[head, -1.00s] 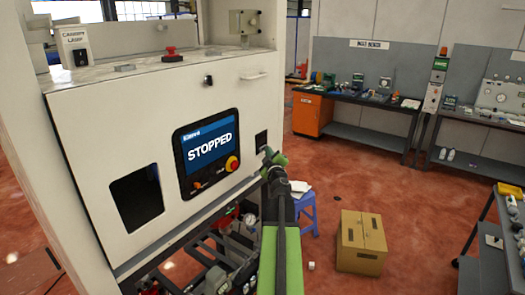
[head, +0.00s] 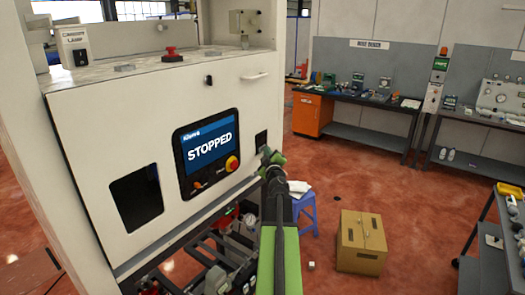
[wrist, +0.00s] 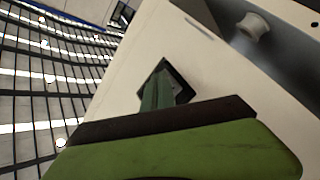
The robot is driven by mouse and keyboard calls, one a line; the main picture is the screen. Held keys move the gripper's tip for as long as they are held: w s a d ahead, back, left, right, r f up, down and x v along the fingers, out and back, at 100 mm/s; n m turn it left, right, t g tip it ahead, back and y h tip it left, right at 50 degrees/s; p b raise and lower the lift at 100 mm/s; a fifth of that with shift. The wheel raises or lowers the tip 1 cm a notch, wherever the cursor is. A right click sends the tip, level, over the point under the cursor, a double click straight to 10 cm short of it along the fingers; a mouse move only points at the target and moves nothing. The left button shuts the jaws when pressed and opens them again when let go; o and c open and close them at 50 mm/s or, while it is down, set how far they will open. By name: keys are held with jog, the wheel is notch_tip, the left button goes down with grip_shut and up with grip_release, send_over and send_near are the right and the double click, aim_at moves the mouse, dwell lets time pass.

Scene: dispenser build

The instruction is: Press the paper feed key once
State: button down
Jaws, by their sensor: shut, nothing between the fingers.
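The pale machine (head: 100,118) carries a screen (head: 209,146) reading STOPPED. Below the screen are a small orange control (head: 197,185) and a red knob on a yellow ring (head: 232,163); their small labels are unreadable. A small dark square panel (head: 261,141) sits right of the screen, and no label on it can be read. My gripper (head: 267,154) is shut and empty, just in front of that panel's lower edge. In the wrist view its fingers (wrist: 158,92) overlap the dark square panel (wrist: 180,84) and hide part of it. Contact cannot be told.
A dark opening (head: 136,199) is at the machine's lower left. A red button (head: 172,54) and a lamp box (head: 75,47) are on top. A blue stool (head: 304,212) and a cardboard box (head: 361,243) stand on the floor at right. Benches line the back wall.

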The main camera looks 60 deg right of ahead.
jog(key=shift+s, duration=0.8)
jog(key=s, duration=0.5)
dwell(0.8)
